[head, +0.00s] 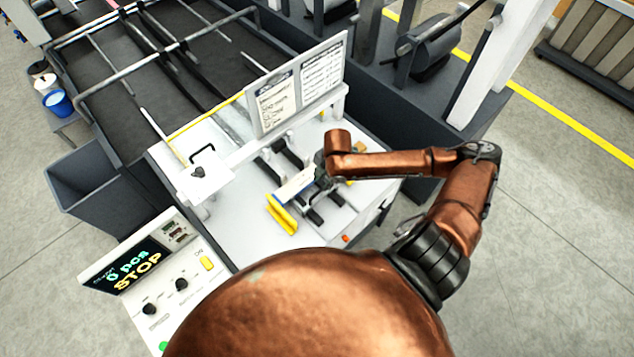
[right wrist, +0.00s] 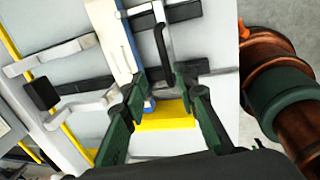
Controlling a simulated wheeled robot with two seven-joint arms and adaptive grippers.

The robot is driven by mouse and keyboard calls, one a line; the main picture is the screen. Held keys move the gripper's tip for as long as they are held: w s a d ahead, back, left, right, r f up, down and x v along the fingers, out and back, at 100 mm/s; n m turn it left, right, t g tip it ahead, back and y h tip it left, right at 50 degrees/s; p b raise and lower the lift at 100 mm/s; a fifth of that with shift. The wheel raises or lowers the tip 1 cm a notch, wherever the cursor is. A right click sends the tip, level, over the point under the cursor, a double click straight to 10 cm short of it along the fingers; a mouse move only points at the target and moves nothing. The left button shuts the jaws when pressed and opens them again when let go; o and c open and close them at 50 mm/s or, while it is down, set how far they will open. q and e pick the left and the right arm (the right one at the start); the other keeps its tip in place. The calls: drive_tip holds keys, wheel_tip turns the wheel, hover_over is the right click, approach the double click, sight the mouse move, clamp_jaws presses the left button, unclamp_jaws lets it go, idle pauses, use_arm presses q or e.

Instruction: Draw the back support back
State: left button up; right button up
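The back support is not labelled; I take it to be among the parts on the white machine table (head: 237,226). A white plate with a blue edge (head: 294,187) stands there and shows in the right wrist view (right wrist: 112,40). A yellow block (head: 281,214) is in front of it, also in the right wrist view (right wrist: 165,122). My right gripper (right wrist: 161,80) is open over these parts, its fingers apart. A black bar-like handle (right wrist: 161,45) lies just beyond and between the fingertips; contact cannot be told. In the head view my right arm partly hides this spot. My left gripper is out of view.
A control panel (head: 150,262) reading STOP is at lower left. A sign board (head: 297,85) stands behind the parts. Black rails (head: 288,155) and white arms (right wrist: 70,47) lie close by. A grey bin (head: 88,187) stands left of the machine.

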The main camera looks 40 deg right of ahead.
sight(321, 189)
wheel_tip(321, 189, down, 5)
drive_tip(key=shift+d+f+p, duration=0.1)
drive_tip(key=shift+p, duration=0.2)
drive_tip(key=shift+w+f, duration=0.25)
drive_tip(key=shift+f, duration=0.35)
clamp_jaws()
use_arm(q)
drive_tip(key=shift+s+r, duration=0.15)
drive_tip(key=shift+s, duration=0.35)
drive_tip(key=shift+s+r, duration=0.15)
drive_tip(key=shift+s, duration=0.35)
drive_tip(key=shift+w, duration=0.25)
